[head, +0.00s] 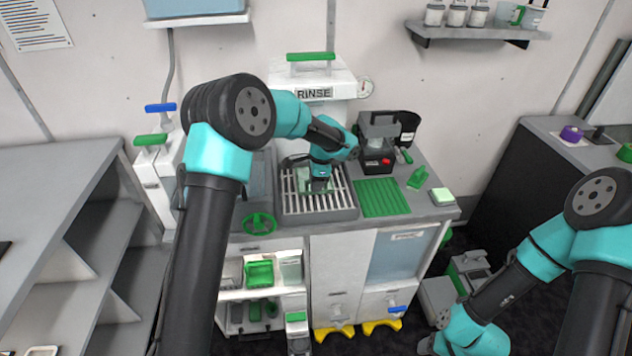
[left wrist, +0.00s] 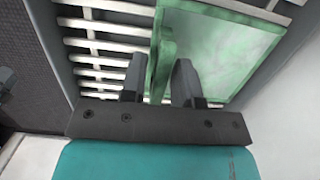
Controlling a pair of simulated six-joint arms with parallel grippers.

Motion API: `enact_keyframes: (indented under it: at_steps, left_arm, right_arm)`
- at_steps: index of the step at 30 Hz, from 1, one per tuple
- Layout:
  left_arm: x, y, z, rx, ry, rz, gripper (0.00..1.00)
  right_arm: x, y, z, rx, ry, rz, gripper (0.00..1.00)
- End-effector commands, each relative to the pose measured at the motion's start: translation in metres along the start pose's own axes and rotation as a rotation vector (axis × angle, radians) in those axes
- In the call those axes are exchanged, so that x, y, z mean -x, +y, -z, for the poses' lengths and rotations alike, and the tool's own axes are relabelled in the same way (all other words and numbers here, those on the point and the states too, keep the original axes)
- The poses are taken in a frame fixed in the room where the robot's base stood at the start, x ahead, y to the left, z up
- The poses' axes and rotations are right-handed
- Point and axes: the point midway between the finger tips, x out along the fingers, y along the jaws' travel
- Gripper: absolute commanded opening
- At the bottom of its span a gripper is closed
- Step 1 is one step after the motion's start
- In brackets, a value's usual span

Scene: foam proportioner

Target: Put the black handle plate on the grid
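The metal grid (head: 345,197) lies in a grey frame on the counter; its pale bars also show in the left wrist view (left wrist: 95,60). A translucent green plate (left wrist: 215,50) with a green upright handle (left wrist: 163,50) is over the grid, tilted in the picture. My left gripper (left wrist: 160,72) points down at the grid, a finger on each side of that handle; I cannot tell whether both touch it. In the head view my left gripper (head: 320,183) partly hides the plate. I cannot make out a black handle for certain.
A green ribbed mat (head: 381,198) lies right of the grid. Behind it stands a grey and black device (head: 378,145) beside a black panel (head: 409,128). A white RINSE unit (head: 325,82) stands behind the grid. A pale green block (head: 442,196) sits at the counter's right edge.

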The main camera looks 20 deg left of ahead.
Motion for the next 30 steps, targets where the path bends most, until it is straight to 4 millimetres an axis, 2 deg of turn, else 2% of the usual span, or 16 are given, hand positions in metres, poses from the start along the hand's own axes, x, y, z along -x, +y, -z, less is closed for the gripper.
enact_keyframes:
  at_steps: [3,11,22,30]
  left_arm:
    - [0.000,0.000,0.000,0.000,0.000,0.000,0.38]
    - [0.002,0.000,0.000,0.000,0.000,0.000,0.38]
    - [0.037,0.000,0.000,0.000,0.001,0.001,0.38]
    - [0.043,0.000,0.000,0.000,0.000,0.000,0.38]
  right_arm:
    - [0.000,0.000,0.000,0.000,0.000,0.000,0.63]
    - [0.000,0.000,0.000,0.000,0.000,0.000,0.63]
    - [0.000,0.000,0.000,0.000,0.000,0.000,0.63]
    - [0.000,0.000,0.000,0.000,0.000,0.000,0.63]
